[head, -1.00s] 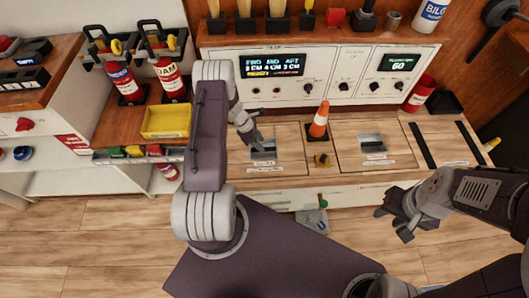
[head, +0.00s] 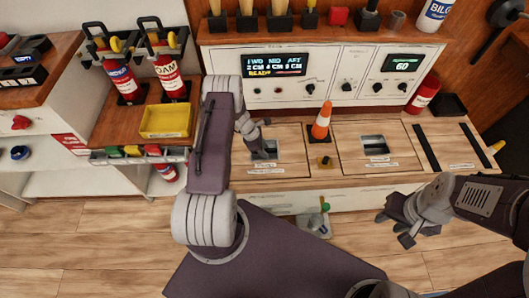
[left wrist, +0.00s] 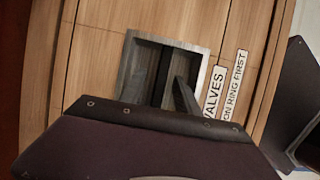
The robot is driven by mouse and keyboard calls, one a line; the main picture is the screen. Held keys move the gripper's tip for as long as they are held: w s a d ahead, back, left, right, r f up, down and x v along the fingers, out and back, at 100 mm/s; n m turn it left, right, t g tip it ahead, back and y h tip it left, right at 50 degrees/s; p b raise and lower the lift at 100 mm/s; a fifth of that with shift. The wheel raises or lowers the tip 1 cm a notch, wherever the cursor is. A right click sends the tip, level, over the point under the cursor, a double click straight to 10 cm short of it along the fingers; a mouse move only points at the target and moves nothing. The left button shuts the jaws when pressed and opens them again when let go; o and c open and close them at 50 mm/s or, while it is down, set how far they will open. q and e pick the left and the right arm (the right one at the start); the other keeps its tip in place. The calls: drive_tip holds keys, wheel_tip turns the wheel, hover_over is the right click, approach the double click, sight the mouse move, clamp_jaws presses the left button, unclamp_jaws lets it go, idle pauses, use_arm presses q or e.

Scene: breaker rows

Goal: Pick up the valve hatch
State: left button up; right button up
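The valve hatch (head: 289,145) is a wooden panel in the low bench top, left of the orange cone, lying flat. It has a metal-framed recess (head: 270,154). In the left wrist view the hatch (left wrist: 100,60) carries a label (left wrist: 225,85) reading "VALVES" and "ON RING FIRST". My left gripper (head: 262,150) is at this recess; one dark finger (left wrist: 184,97) reaches into it. A dark bar stands in the recess, and I cannot tell whether it is a finger or the ring. My right gripper (head: 396,222) is open and empty in front of the bench.
The orange cone (head: 321,121) stands between the valve hatch and a second recessed hatch (head: 350,146). A control panel (head: 325,88) rises behind. A yellow tray (head: 166,121) and fire extinguishers (head: 171,79) are at left.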

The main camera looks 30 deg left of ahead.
use_arm(q)
drive_tip(key=shift+f, duration=0.2)
drive_tip(key=shift+c, duration=0.4)
clamp_jaws()
drive_tip(key=shift+w+r, duration=0.1)
idle(1.0)
